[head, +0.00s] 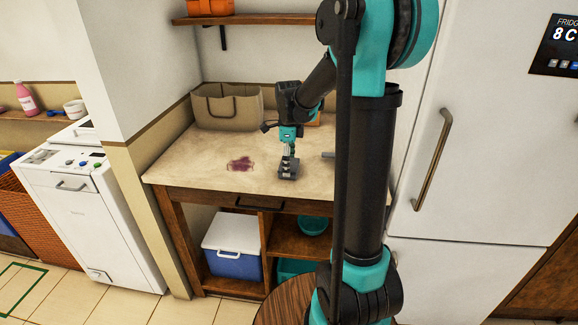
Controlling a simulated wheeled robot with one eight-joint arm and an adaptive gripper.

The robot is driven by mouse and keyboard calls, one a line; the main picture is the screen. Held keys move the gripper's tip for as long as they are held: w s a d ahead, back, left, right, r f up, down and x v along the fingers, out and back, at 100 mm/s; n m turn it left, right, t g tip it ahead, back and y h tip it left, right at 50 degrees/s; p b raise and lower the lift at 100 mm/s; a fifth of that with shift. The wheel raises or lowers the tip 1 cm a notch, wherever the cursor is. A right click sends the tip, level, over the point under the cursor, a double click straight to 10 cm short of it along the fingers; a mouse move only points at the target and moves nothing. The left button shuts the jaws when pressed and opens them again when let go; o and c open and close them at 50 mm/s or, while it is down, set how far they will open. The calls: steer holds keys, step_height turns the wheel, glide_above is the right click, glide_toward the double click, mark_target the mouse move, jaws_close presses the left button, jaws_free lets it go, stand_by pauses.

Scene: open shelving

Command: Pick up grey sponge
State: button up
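A small grey block, apparently the grey sponge (288,174), lies on the pale countertop (200,165) right of a purple stain (241,164). My gripper (288,164) points down directly at the grey block, with its fingers at or just above it. The fingers and the block overlap and are small in the head view, so I cannot tell whether they touch or whether the fingers are closed. My arm stands in front of the counter's right part and hides it.
A beige fabric basket (227,108) stands at the back left of the counter. A wall shelf (265,19) hangs above. A blue and white cooler (233,246) and a teal bowl (312,226) sit below. A fridge (490,130) stands right. The counter's front left is clear.

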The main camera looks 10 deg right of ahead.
step_height(320, 180, up, 20)
stand_by(0.4)
steer(key=shift+f, duration=0.1)
